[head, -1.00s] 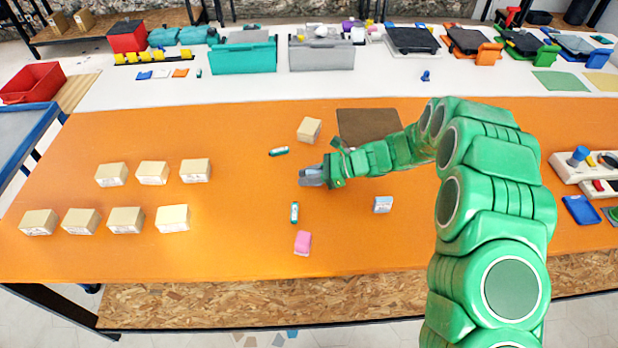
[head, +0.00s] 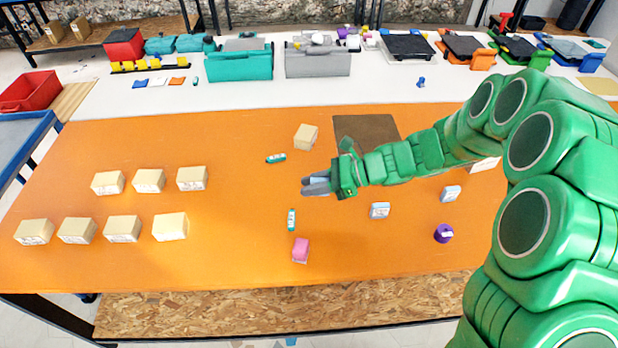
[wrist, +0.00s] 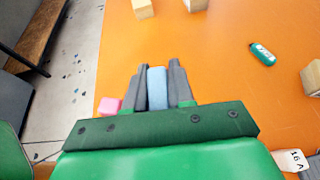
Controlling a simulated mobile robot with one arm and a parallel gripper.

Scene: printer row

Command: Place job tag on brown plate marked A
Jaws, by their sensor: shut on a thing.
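My gripper (head: 314,187) is low over the middle of the orange table, left of and nearer than the brown plate. In the wrist view its two grey fingers (wrist: 157,88) are shut on a flat light blue piece, apparently the job tag (wrist: 157,90), which stands between them. In the head view the piece is hard to tell from the fingers. The brown plate (head: 366,126) lies flat at the back of the table, partly hidden by my arm. I cannot read a mark A on it. A white label (wrist: 292,160) reading "16 A" shows in the wrist view; its base is hidden.
Several beige boxes (head: 122,229) stand at left; one beige box (head: 306,137) is left of the plate. Two teal pieces (head: 276,158) and a pink block (head: 301,250) lie near my gripper.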

